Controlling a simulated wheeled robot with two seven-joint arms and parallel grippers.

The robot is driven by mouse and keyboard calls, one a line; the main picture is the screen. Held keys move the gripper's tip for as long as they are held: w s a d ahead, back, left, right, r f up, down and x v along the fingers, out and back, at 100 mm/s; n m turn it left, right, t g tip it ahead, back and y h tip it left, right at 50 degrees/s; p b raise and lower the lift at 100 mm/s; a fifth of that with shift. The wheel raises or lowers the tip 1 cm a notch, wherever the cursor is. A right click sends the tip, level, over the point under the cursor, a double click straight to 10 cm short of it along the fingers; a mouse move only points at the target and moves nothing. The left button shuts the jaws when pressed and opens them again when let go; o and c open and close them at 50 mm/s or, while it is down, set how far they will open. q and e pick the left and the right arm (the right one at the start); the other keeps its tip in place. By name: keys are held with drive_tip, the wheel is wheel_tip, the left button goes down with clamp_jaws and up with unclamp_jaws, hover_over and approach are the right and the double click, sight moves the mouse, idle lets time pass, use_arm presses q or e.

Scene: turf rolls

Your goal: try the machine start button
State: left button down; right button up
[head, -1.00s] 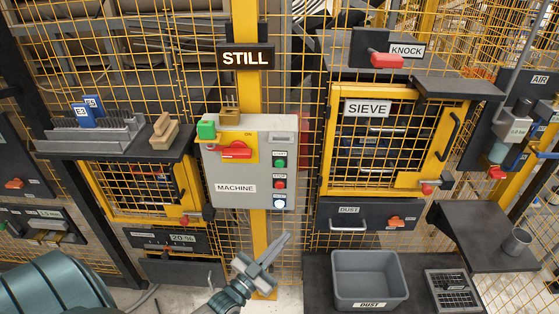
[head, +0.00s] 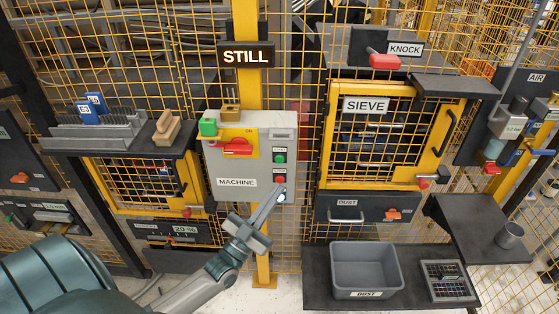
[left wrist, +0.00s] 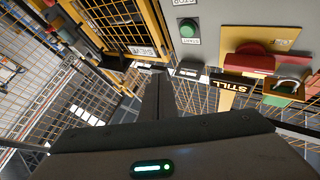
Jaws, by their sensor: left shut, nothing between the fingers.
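The grey MACHINE box (head: 225,165) hangs on the yellow post. Its green start button (head: 279,158) is on the right side, above the red stop button (head: 279,179). The green button also shows in the left wrist view (left wrist: 188,27), beyond and right of the fingertips. My left gripper (head: 281,191) is shut and empty. In the head view its tips overlap the area just below the red button and partly cover a pale button (head: 282,198). I cannot tell whether they touch the panel. My right gripper is not in view.
A red rotary switch (head: 237,148) on a yellow plate and a green block (head: 208,127) are at the box's left. A STILL sign (head: 245,57) hangs above. The SIEVE cabinet (head: 326,150) stands to the right, with a grey dust bin (head: 367,270) below. Yellow mesh surrounds the post.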

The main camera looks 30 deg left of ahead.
use_arm(q)
drive_tip(key=b, duration=0.3)
approach(280, 159)
drive_tip(key=w+d+r, duration=0.3)
drive_tip(key=shift+w+a, duration=0.3)
drive_tip(key=shift+w, duration=0.3)
drive_tip(key=shift+w+a+b, duration=0.1)
drive_tip(key=shift+w+b, duration=0.05)
drive_tip(key=shift+b, duration=0.15)
idle(1.3)
drive_tip(key=shift+w+a, duration=0.15)
drive_tip(key=shift+w, duration=0.05)
drive_tip(key=shift+w+a, duration=0.2)
drive_tip(key=shift+w, duration=0.15)
idle(0.9)
drive_tip(key=shift+s+r, duration=0.1)
idle(0.4)
drive_tip(key=shift+s+d, duration=0.45)
drive_tip(key=shift+s, duration=0.15)
drive_tip(key=shift+s+p, duration=0.1)
drive_tip(key=shift+p, duration=0.25)
